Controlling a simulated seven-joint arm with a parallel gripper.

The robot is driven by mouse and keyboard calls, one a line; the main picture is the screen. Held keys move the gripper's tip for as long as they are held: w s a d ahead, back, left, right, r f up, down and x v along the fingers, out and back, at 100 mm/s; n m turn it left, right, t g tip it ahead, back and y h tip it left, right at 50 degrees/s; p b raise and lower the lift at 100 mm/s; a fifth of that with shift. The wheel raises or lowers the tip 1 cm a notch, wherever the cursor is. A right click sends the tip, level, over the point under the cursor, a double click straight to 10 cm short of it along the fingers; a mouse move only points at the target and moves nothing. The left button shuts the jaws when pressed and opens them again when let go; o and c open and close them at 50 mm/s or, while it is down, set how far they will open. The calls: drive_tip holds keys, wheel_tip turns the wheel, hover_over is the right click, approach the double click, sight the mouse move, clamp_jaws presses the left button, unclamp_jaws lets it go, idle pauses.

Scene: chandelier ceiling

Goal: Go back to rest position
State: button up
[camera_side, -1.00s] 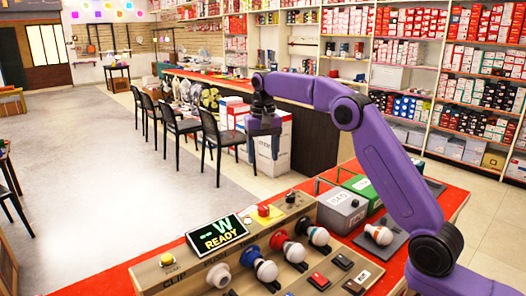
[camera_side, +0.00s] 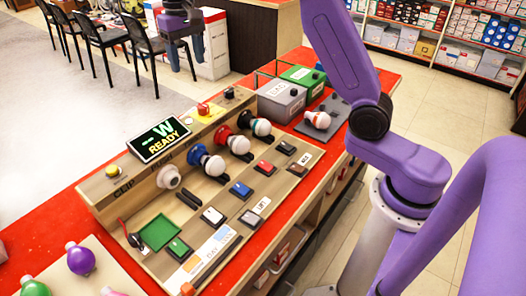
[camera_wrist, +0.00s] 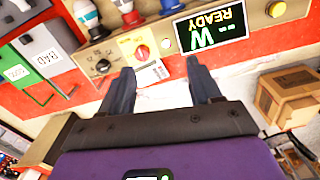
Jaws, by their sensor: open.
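My purple gripper (camera_side: 183,52) is at the top of the side view, raised beyond the back edge of the wooden test panel (camera_side: 215,222). Its two dark fingers point down, spread apart, with nothing between them. In the wrist view my gripper (camera_wrist: 160,82) also shows open and empty, with the panel's red button (camera_wrist: 142,52) and a knob beyond the fingertips. The panel's display (camera_side: 159,139) reads "W READY". Several bulbs sit along the panel, among them one with a red base (camera_side: 230,139) and one with a blue base (camera_side: 206,160).
A grey box (camera_side: 281,100) and a green box (camera_side: 302,78) stand behind the panel. A bulb (camera_side: 317,119) lies on a dark pad. Loose bulbs, one purple (camera_side: 80,259), are at lower left. A cardboard box (camera_wrist: 288,95) is at right in the wrist view.

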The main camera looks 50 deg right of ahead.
drive_tip(key=s+a+f+n, duration=0.1)
drive_tip(key=s+a+n, duration=0.2)
drive_tip(key=s, duration=0.6)
drive_tip(key=s+a+f+n, duration=0.15)
drive_tip(key=s+n, duration=0.25)
drive_tip(key=s, duration=0.5)
drive_tip(key=s+d+f+n, duration=0.2)
drive_tip(key=s, duration=0.5)
drive_tip(key=s+d+f+n, duration=0.2)
drive_tip(key=s, duration=0.5)
drive_tip(key=s+d+f+n, duration=0.2)
drive_tip(key=s+n, duration=0.1)
drive_tip(key=s, duration=0.5)
drive_tip(key=shift+d+f, duration=0.25)
drive_tip(key=shift+d, duration=0.15)
